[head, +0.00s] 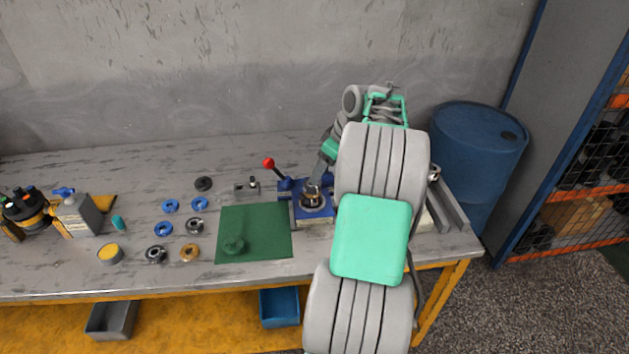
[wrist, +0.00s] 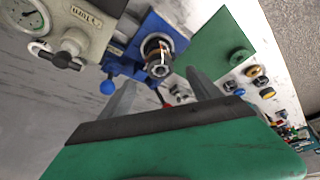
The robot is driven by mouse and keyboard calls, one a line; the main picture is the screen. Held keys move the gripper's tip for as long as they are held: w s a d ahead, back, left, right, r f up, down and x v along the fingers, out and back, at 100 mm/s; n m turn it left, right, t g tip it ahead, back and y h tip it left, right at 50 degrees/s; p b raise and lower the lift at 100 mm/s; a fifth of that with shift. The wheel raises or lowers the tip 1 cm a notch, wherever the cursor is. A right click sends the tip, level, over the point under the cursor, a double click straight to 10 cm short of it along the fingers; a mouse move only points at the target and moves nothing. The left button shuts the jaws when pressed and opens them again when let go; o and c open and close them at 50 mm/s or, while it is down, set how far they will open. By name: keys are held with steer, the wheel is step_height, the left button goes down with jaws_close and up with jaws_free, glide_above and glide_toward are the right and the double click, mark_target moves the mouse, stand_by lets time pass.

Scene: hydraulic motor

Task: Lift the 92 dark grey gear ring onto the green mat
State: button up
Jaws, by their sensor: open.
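Several dark or grey rings show in the head view, and no number 92 can be read on any. A dark disc-like ring (head: 203,184) lies at the back, a grey ring (head: 194,226) left of the green mat (head: 270,222), and a dark ring (head: 155,254) nearer the front edge. A dark and brass-coloured ringed part (head: 313,198) sits upright in the blue fixture; it also shows in the wrist view (wrist: 158,56). The mat (wrist: 215,45) carries a green round part (head: 234,245). My gripper (wrist: 163,92) is open and empty, close to the fixture.
The blue fixture (head: 290,213) stands right of the mat, with a red-knobbed lever (head: 268,163). A grey body with a gauge (wrist: 28,18) is close in the wrist view. Blue rings (head: 163,228) and a brass ring (head: 189,252) lie left. Most of the mat is bare.

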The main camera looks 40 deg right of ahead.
mark_target(312, 186)
steer(key=x, duration=0.2)
steer(key=p+x, duration=0.1)
steer(key=x, duration=0.4)
steer(key=shift+w+f, duration=0.25)
steer(key=shift+w, duration=0.15)
steer(key=shift+c, duration=0.3)
jaws_close()
steer(key=shift+r, duration=0.1)
